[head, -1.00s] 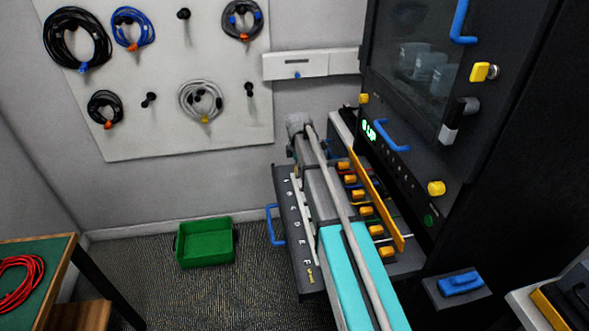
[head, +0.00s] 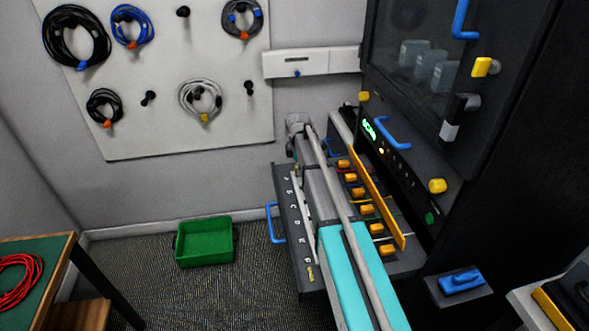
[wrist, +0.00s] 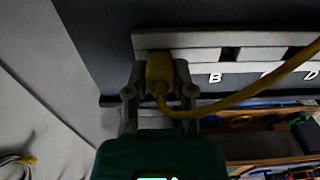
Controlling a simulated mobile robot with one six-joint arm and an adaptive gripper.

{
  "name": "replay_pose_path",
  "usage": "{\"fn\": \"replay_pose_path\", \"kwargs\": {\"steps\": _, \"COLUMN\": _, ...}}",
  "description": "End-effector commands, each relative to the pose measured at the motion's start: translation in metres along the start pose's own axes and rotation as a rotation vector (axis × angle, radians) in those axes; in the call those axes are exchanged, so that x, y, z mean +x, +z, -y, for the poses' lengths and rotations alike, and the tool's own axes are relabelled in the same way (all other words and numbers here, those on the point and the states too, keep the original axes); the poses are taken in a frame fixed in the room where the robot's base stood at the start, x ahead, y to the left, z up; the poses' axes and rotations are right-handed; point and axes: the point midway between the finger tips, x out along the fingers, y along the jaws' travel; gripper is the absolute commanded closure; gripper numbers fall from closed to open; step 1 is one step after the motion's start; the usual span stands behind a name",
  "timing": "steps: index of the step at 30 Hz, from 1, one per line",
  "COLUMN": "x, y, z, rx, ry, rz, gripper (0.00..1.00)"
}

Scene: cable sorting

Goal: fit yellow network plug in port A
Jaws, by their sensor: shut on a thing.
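My gripper (wrist: 157,92) is shut on the yellow network plug (wrist: 160,72), one finger on each side of it. The yellow cable (wrist: 235,98) bends from the plug and runs off to the upper right. The plug's front end is against the pale port strip (wrist: 200,40), one place left of the port lettered B (wrist: 214,77). The plug covers that place and its letter, and I cannot tell how deep it sits. In the head view my arm lies over the lettered panel (head: 291,235), and the plug is hidden.
Several orange-capped pieces (head: 361,209) stand in a row beside my arm, along a yellow rail (head: 376,197). The dark cabinet (head: 425,110) rises to the right. A green bin (head: 205,243) stands on the floor. Coiled cables hang on the white wall board (head: 150,80).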

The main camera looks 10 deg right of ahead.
Motion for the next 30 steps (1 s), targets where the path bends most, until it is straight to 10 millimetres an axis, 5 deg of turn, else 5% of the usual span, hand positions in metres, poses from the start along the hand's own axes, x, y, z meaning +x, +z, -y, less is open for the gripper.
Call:
{"fn": "replay_pose_path", "kwargs": {"steps": 5, "x": -0.0001, "y": 0.0000, "z": 0.0000, "rx": 0.000, "ry": 0.000, "rz": 0.000, "gripper": 1.00}}
{"fn": "replay_pose_path", "kwargs": {"steps": 6, "x": -0.0001, "y": 0.0000, "z": 0.0000, "rx": 0.000, "ry": 0.000, "rz": 0.000, "gripper": 0.60}}
{"fn": "replay_pose_path", "kwargs": {"steps": 11, "x": 0.0000, "y": 0.0000, "z": 0.0000, "rx": 0.000, "ry": 0.000, "rz": 0.000, "gripper": 0.30}}
{"fn": "replay_pose_path", "kwargs": {"steps": 20, "x": 0.0000, "y": -0.0001, "z": 0.0000, "rx": 0.000, "ry": 0.000, "rz": 0.000, "gripper": 0.27}}
{"fn": "replay_pose_path", "kwargs": {"steps": 24, "x": 0.0000, "y": -0.0001, "z": 0.0000, "rx": 0.000, "ry": 0.000, "rz": 0.000, "gripper": 0.01}}
{"fn": "replay_pose_path", "kwargs": {"steps": 30, "x": 0.0000, "y": 0.0000, "z": 0.0000, "rx": 0.000, "ry": 0.000, "rz": 0.000, "gripper": 0.00}}
